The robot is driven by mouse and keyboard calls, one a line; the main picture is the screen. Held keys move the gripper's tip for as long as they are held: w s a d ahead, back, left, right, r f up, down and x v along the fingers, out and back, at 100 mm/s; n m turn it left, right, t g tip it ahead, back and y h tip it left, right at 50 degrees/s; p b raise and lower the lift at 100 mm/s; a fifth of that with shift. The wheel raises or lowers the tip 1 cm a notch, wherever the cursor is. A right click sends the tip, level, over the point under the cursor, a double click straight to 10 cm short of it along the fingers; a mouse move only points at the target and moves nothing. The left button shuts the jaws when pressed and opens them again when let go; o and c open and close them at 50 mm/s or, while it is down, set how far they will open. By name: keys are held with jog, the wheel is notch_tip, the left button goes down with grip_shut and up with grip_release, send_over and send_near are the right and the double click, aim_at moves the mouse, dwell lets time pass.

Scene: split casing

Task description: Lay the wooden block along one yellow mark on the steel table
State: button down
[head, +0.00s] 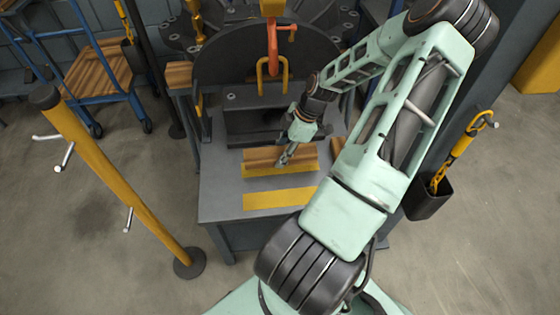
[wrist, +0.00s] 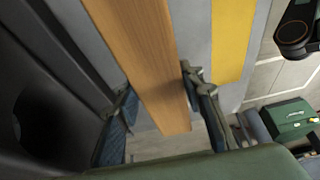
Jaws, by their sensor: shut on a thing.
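The wooden block (head: 262,155) is a long brown bar on the steel table (head: 222,205). It runs left to right in the head view, over the far yellow mark (head: 256,171), whose front strip shows along its near side. I cannot tell whether the block touches the table. The near yellow mark (head: 280,199) is bare and roughly parallel to the block; it also shows in the wrist view (wrist: 232,40). In the wrist view the block (wrist: 145,60) lies between the two fingers.
Another wooden piece (head: 338,147) is at the table's right, partly behind my arm. A yellow post (head: 125,180) stands left of the table.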

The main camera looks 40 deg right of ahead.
jog(key=shift+w+d+f+b, duration=0.1)
jog(key=shift+w+f+b, duration=0.15)
jog(key=shift+f, duration=0.7)
jog(key=shift+w+d+f+b, duration=0.1)
jog(key=shift+f+b, duration=0.15)
jog(key=shift+f, duration=0.7)
jog(key=shift+f, duration=0.2)
jog(key=c, duration=1.3)
grip_release()
jog(key=p+v, duration=0.3)
jog(key=v, duration=0.9)
jog(key=shift+a+r+p, duration=0.15)
jog(key=shift+r+p, duration=0.1)
jog(key=shift+p, duration=0.1)
